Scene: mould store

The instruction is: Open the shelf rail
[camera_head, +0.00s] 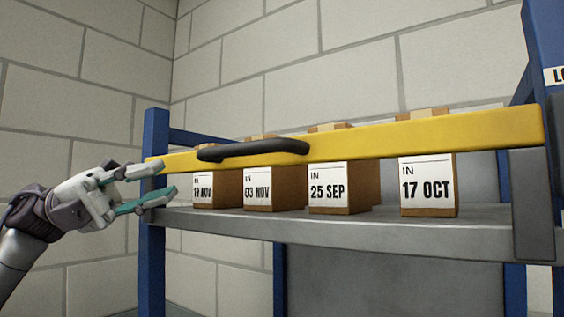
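The shelf rail (400,137) is a yellow bar across the front of a shelf, running from the left blue post to the grey bracket at right. A black handle (253,149) is fixed to its left half. My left gripper (168,184) is open and empty at the left, in front of or beside the left blue post, near the rail's left end. It is left of the handle and a little below it. I cannot tell whether its fingertips touch the post or rail. My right gripper is not in view.
Several brown boxes with dated white labels, such as the 17 OCT box (428,187), stand on the grey shelf board (370,228) behind the rail. Blue posts (154,260) hold the shelf. A pale block wall (75,110) stands behind.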

